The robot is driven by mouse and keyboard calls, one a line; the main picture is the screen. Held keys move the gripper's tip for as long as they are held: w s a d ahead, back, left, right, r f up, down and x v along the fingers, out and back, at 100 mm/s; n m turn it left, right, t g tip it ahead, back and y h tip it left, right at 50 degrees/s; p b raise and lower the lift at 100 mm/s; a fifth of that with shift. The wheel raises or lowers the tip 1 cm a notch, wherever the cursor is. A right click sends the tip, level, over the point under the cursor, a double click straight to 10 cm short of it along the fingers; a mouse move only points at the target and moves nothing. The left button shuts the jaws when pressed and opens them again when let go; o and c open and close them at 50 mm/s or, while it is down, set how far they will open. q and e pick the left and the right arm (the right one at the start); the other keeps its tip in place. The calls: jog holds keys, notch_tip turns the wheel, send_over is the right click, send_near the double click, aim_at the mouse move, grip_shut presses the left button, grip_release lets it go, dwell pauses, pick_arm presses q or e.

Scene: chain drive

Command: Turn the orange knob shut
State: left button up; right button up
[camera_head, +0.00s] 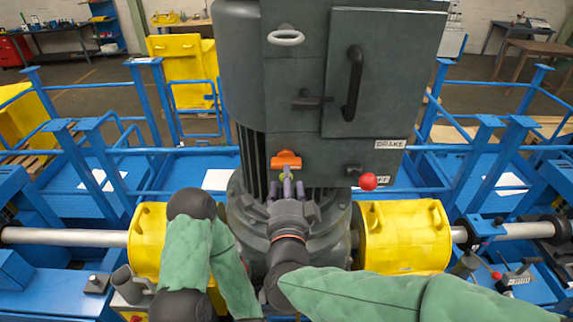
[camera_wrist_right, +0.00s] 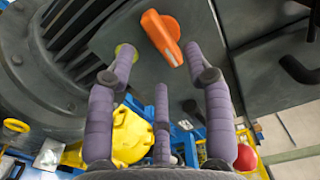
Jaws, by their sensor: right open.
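The orange knob (camera_head: 286,160) sits on the front of the dark grey machine housing (camera_head: 290,110). In the right wrist view the knob (camera_wrist_right: 162,36) is a block with a handle slanting down to the right. My right gripper (camera_head: 287,186) is just below the knob in the head view. Its purple padded fingers are open and spread in the wrist view (camera_wrist_right: 160,62), with the lower end of the knob between the two upper fingertips. I cannot tell whether they touch it. My left arm shows at the lower left, but its gripper cannot be made out.
A red ball handle (camera_head: 368,181) is to the right of the knob, near a BRAKE label (camera_head: 390,144). A black door handle (camera_head: 352,82) stands out above. Yellow housings (camera_head: 405,237) flank the machine below. Blue rails (camera_head: 90,160) surround it.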

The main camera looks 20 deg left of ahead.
jog(key=p+x, duration=0.1)
jog(key=x, duration=0.4)
jog(key=shift+w, duration=0.15)
jog(key=shift+a, duration=0.1)
grip_shut()
